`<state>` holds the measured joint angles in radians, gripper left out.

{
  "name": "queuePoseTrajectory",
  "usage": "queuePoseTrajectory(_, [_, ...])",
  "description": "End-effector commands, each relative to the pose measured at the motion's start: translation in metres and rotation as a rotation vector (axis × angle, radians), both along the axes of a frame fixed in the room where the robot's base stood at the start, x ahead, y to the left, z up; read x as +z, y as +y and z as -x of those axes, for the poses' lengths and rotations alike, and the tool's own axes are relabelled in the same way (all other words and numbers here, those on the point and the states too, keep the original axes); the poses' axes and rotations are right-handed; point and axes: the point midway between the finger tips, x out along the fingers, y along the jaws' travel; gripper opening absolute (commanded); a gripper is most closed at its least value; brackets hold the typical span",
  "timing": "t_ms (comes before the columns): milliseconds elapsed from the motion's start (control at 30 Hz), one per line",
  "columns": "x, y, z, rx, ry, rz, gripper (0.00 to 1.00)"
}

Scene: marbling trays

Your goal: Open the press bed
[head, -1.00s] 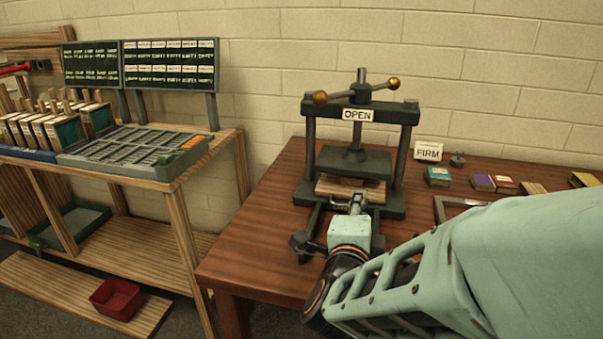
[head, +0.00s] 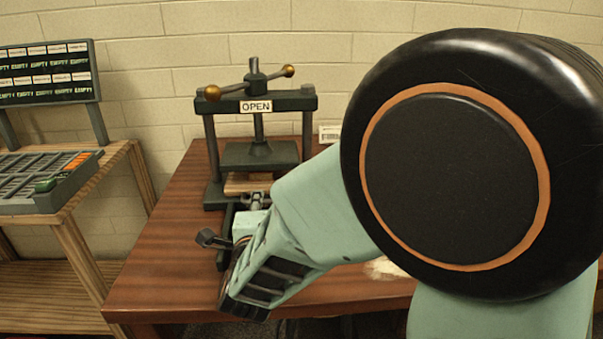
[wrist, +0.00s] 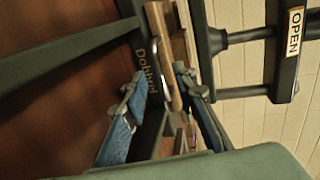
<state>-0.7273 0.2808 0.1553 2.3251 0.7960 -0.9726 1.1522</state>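The press (head: 212,150) is a dark frame on the brown table, with a sign reading OPEN on its top beam and brass-knobbed bars above. Its plate (head: 258,154) hangs above the press bed, which carries a light wooden board (head: 248,188) and rests on dark rails. My gripper (head: 256,201) is low at the front of the bed. In the wrist view my gripper (wrist: 162,84) has its two blue fingers apart, with a pale metal handle (wrist: 157,66) at the bed's edge between or just beyond their tips. I cannot tell whether they touch it.
A dark crank-like piece (head: 208,238) sticks out left of the rails. The wooden table (head: 160,265) is clear to the left. A sorting tray (head: 40,203) stands on a wooden bench at the left. My arm hides most of the table's right side.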

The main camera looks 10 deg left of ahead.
Motion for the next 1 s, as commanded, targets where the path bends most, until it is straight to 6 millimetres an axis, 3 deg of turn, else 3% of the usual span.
queuePoseTrajectory(367, [-0.0022,0.0008,-0.0090,-0.002,0.001,0.002,0.26])
queuePoseTrajectory(633, [-0.0024,0.0005,-0.0088,-0.002,0.001,0.002,0.00])
queuePoseTrajectory(1000, [-0.0025,0.0004,-0.0088,-0.002,0.001,0.002,0.00])
